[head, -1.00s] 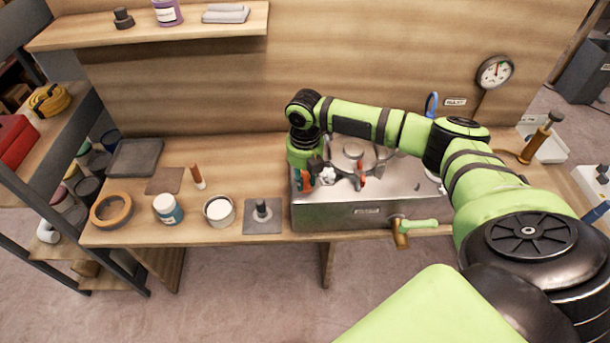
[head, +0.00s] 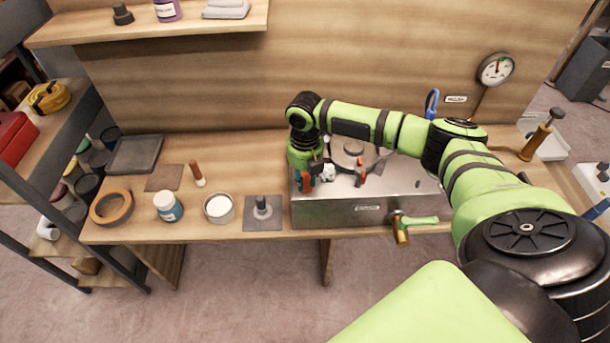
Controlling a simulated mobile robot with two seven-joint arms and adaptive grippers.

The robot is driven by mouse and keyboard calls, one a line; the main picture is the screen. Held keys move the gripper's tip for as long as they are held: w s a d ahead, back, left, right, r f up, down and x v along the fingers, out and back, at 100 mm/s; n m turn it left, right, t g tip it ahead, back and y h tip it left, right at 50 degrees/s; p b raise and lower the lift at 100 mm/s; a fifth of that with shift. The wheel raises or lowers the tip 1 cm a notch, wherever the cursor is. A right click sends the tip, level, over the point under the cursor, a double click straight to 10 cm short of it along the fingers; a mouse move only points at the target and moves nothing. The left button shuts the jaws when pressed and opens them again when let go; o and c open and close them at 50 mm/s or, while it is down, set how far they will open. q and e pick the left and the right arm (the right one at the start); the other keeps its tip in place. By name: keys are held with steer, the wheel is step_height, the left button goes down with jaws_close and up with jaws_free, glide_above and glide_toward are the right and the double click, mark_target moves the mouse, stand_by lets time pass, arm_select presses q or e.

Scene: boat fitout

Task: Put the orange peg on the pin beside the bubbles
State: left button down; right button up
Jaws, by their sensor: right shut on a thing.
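My right gripper (head: 314,171) is over the left part of a metal box (head: 385,205) on the bench, pointing down. It is shut on the orange peg (head: 306,183), a small orange piece seen low at its jaws and partly covered by them. The white bubbles (head: 328,172) form a small clump on the box top, just right of the gripper. The pin beside them cannot be made out behind the jaws. Another small orange-red piece (head: 361,172) stands farther right on the box. My left gripper is not in view.
A round fitting (head: 353,147) is on the box top, and a green-handled valve (head: 402,223) sticks out in front. Left of the box are a dark post on a plate (head: 262,207), a white-filled cup (head: 219,207) and a jar (head: 168,206). A gauge (head: 495,70) stands behind.

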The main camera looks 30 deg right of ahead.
steer(key=shift+f, duration=0.15)
steer(key=o, duration=1)
steer(key=o, duration=0.6)
step_height(320, 180, up, 9)
steer(key=p, duration=0.8)
steer(key=shift+f, duration=0.15)
steer(key=shift+f, duration=0.1)
